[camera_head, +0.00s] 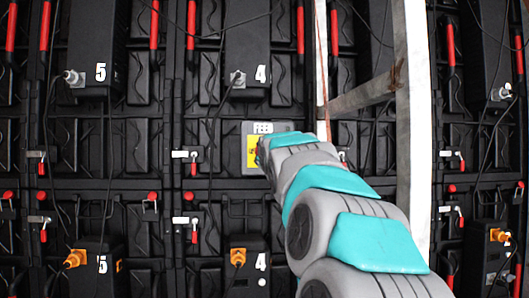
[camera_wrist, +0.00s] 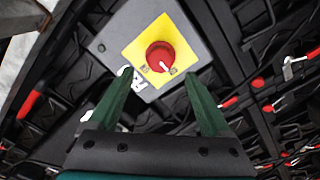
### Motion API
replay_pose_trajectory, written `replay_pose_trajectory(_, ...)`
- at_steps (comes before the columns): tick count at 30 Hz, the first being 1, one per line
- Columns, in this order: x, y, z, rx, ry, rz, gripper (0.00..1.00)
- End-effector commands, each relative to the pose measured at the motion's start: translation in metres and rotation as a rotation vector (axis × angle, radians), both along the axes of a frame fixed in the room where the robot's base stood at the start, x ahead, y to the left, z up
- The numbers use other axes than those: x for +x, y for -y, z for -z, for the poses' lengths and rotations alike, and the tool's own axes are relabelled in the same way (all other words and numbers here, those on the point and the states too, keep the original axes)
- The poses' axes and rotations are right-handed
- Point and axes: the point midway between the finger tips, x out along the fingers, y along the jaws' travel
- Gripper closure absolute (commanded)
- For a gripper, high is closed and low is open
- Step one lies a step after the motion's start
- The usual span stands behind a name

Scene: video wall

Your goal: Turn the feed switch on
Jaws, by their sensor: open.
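The feed switch is a red rotary knob (camera_wrist: 160,56) with a white pointer mark, on a yellow square plate (camera_wrist: 178,32) fixed to a grey panel (camera_wrist: 201,49). In the wrist view the knob lies ahead of and between my gripper's fingertips. My gripper (camera_wrist: 161,82) is open and empty, its two green fingers spread apart, and nothing is touching the knob as far as I can tell.
Black cabinets numbered 5 (camera_head: 92,50) and 4 (camera_head: 247,55) with hanging cables stand around the panel. Red-handled latches (camera_head: 190,155) dot the black wall. A pale metal frame post (camera_head: 412,100) rises right of my arm.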

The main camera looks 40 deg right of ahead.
Motion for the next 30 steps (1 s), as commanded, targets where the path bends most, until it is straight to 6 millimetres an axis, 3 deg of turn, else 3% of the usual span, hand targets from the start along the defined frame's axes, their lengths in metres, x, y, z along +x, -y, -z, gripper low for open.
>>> replay_pose_trajectory(15,0.051,0.03,-0.002,0.002,0.001,-0.001,0.18)
replay_pose_trajectory(26,0.057,0.034,0.0,0.002,0.0,-0.001,0.18)
replay_pose_trajectory(30,0.056,0.034,0.0,0.002,0.0,-0.001,0.3)
